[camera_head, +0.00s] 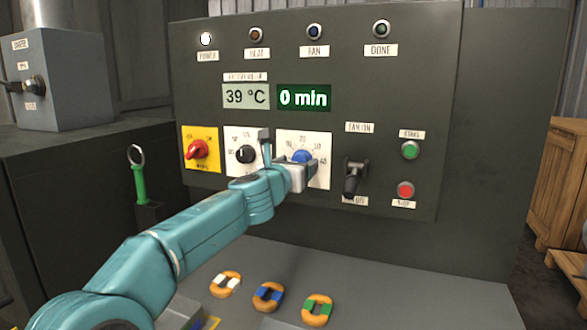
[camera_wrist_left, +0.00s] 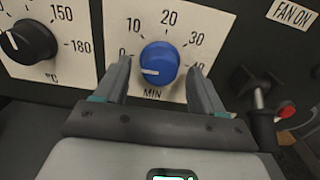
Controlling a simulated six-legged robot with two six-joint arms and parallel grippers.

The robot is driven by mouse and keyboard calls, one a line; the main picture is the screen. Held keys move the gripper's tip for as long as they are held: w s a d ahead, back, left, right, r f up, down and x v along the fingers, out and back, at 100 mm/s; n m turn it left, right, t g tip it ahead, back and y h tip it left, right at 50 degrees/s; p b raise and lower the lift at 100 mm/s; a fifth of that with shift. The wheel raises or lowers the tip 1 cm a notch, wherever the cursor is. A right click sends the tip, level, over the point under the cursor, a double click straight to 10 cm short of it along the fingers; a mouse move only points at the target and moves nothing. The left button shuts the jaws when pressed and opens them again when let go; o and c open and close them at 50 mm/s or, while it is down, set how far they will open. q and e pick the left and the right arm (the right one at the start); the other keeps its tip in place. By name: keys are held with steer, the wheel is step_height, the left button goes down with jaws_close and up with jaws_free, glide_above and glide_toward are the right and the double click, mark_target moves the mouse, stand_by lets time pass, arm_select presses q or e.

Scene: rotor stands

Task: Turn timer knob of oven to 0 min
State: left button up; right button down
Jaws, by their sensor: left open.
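The timer knob (camera_head: 302,156) is blue and sits on a white dial plate (camera_head: 320,142) on the oven's dark panel. In the left wrist view the knob (camera_wrist_left: 158,64) faces me, and its white pointer mark points left, close to the 0 of the minute scale. The green timer display (camera_head: 304,97) reads 0 min. My left gripper (camera_head: 285,158) is open in front of the dial. Its fingers (camera_wrist_left: 160,80) stand on either side of the knob, with visible gaps. My right gripper is in neither view.
Left of the timer are a black temperature knob (camera_head: 245,154) and a red switch (camera_head: 197,149). A black fan lever (camera_head: 353,178) sticks out close on the right, beside green and red buttons. Several coloured rings lie on the grey surface below.

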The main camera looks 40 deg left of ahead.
arm_select(q)
steer(key=b+v, duration=0.3)
steer(key=v, duration=1.3)
steer(key=shift+s+d, duration=0.1)
steer(key=shift+s, duration=0.05)
